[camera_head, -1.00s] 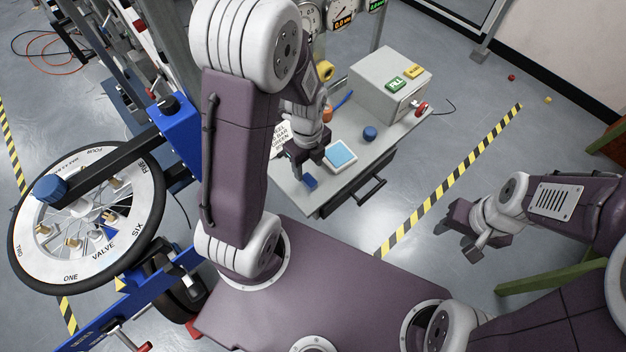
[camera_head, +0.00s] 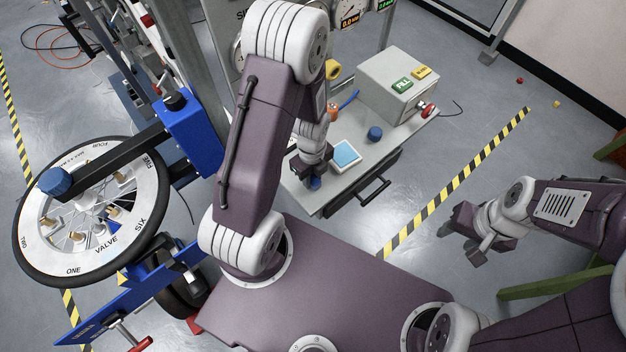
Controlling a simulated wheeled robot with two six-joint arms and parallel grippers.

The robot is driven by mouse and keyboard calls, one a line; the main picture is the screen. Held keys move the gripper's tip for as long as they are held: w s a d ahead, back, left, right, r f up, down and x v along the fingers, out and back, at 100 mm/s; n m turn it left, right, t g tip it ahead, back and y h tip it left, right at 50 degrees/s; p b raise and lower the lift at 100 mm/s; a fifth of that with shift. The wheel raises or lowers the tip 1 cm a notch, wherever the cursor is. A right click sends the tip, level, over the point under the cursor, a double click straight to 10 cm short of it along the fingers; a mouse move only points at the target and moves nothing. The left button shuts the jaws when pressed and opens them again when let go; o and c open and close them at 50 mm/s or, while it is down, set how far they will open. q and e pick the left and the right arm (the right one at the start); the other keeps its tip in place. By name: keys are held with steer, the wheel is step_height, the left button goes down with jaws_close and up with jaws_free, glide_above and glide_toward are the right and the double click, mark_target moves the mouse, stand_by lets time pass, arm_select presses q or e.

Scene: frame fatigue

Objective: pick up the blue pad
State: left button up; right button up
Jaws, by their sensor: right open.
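A small dark blue pad (camera_head: 315,183) lies near the front left edge of the grey worktable. My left gripper (camera_head: 312,174) is right above it, pointing down, and hides part of it. I cannot tell whether its jaws are apart or touch the pad. A light blue square (camera_head: 346,154) in a white frame lies just to the right of this gripper. My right gripper (camera_head: 461,228) is open and empty over the floor at the right, away from the table.
The worktable (camera_head: 335,200) also carries a dark blue round knob (camera_head: 375,133), an orange item (camera_head: 333,113) and a grey box (camera_head: 398,85) with green and yellow buttons. A large wheel (camera_head: 90,212) on a blue stand is at the left.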

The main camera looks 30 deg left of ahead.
mark_target(316, 178)
arm_select(q)
steer(key=shift+r, duration=0.1)
jaws_close()
steer(key=shift+w+r, duration=0.1)
steer(key=shift+r, duration=0.2)
steer(key=r, duration=0.2)
steer(key=d+r, duration=0.1)
steer(key=r, duration=0.1)
steer(key=d+r, duration=0.6)
steer(key=d, duration=0.4)
steer(key=shift+d+r, duration=0.15)
steer(key=shift+d, duration=0.2)
steer(key=shift+o, duration=1)
jaws_free()
jaws_close()
